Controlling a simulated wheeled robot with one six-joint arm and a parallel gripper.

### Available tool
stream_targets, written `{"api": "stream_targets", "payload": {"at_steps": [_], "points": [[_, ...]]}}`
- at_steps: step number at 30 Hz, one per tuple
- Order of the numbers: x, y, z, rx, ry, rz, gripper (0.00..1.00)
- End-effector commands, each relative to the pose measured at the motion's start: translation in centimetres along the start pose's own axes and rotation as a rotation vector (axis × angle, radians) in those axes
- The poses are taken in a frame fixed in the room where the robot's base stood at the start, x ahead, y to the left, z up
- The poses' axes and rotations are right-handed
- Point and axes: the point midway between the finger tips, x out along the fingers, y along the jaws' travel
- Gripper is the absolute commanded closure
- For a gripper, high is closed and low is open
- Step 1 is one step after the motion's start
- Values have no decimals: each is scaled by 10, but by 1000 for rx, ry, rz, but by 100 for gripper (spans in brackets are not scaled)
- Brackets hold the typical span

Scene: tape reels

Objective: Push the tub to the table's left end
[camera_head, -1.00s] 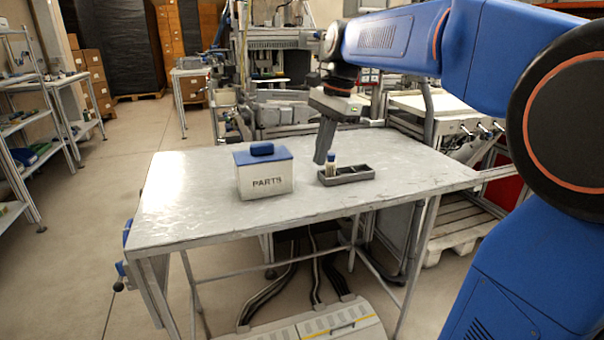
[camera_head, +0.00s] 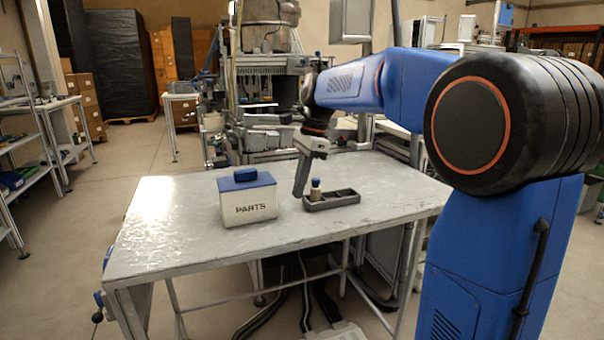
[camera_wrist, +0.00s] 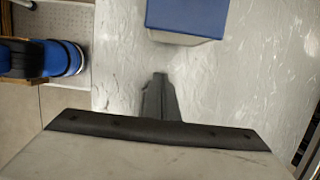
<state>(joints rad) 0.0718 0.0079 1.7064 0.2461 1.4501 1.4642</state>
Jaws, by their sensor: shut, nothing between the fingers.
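The tub (camera_head: 249,207) is a white box marked PARTS with a blue lid and a blue lid handle. It stands upright on the grey metal table (camera_head: 170,228), left of the table's middle. My gripper (camera_head: 298,193) is shut and empty, pointing down just right of the tub, between it and a dark tray. A small gap shows between the fingers and the tub. In the wrist view the gripper's shut fingers (camera_wrist: 160,76) point toward the tub (camera_wrist: 187,18), which is partly cut off at the top edge, with bare table between them.
The dark divided tray (camera_head: 345,198) stands close on the gripper's right, with a small blue-capped bottle (camera_head: 316,190) at its left end. The table left of the tub is clear to its left edge. Machinery stands behind the table.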

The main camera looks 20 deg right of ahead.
Motion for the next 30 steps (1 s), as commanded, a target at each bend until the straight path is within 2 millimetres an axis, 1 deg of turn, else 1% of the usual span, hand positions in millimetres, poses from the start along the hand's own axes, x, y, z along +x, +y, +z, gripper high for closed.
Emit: {"api": "stream_targets", "payload": {"at_steps": [1,3,5,6,10,15,30], "points": [[10,1,0,0,0,2,100],[22,0,0,0,0,2,100],[32,1,0,-1,0,3,100],[34,0,6,-4,0,0,100],[37,0,23,-4,0,-1,100],[40,0,35,-2,0,0,100],[41,0,41,-1,0,0,100]]}}
